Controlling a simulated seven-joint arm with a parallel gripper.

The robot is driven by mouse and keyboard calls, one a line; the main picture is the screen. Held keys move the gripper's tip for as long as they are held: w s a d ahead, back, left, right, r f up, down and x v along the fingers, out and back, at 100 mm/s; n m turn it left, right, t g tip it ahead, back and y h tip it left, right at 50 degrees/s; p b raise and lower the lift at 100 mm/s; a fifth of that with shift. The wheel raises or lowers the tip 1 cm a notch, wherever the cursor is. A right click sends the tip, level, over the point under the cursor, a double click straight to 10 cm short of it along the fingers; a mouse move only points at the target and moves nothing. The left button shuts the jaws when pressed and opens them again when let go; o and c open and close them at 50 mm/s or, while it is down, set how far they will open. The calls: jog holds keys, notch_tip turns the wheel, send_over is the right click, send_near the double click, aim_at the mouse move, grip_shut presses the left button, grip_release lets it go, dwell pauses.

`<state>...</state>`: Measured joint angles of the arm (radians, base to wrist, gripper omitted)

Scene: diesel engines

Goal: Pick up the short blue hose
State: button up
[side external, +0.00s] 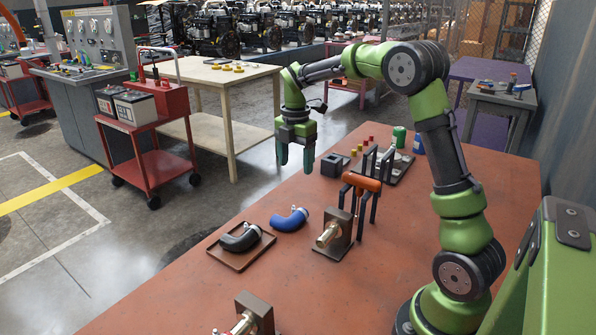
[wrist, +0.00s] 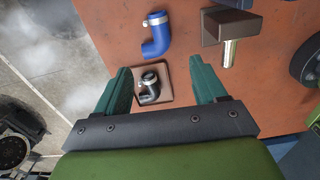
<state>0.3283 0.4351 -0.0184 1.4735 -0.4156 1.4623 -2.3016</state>
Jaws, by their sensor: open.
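The short blue hose (side external: 290,220) is a bent elbow with a metal clamp at one end. It lies on the red-brown table (side external: 330,285), just right of a brown tray (side external: 213,254) holding a black hose (side external: 241,237). In the wrist view the blue hose (wrist: 156,37) lies beyond my fingertips, above the black hose (wrist: 149,88). My gripper (side external: 296,168) is open and empty, raised above the table with its teal fingers pointing down. In the wrist view my gripper (wrist: 168,78) shows its two fingers wide apart, with the black hose and tray seen between them.
A brown block with a brass pipe (side external: 331,236) stands right of the blue hose. Behind it is an orange cylinder on a dark stand (side external: 362,183). A black block (side external: 334,164) and a rack (side external: 385,165) stand farther back.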

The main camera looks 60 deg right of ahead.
send_over(297, 213)
jog(key=f, duration=1.1)
jog(key=shift+a, duration=0.25)
jog(key=shift+d+f, duration=0.15)
jog(key=shift+f, duration=1.35)
jog(key=shift+d+f, duration=0.15)
jog(key=shift+f, duration=1.3)
grip_shut()
